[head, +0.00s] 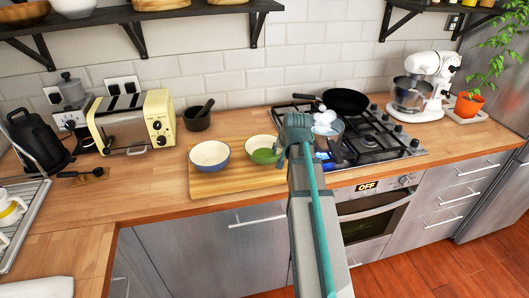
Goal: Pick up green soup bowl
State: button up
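The green soup bowl (262,149) stands upright on a wooden board (230,184) on the counter. It is green with a pale inside, and its right edge is close to my gripper in the picture. My gripper (290,146) is seen from behind, at the right of the green bowl. Its fingertips are small and partly hidden, so I cannot tell whether they are open or touch the bowl. A blue bowl (209,156) with a cream inside stands on the same board, left of the green one.
A gas hob (371,139) with a black pan (346,101) and a steaming pot (332,131) is at the right. A yellow toaster (131,125) and a dark mortar (196,121) stand behind and left. A white mixer (420,88) is farther right.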

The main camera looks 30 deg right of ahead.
grip_shut()
dwell(0.5)
jog(key=shift+r, duration=0.1)
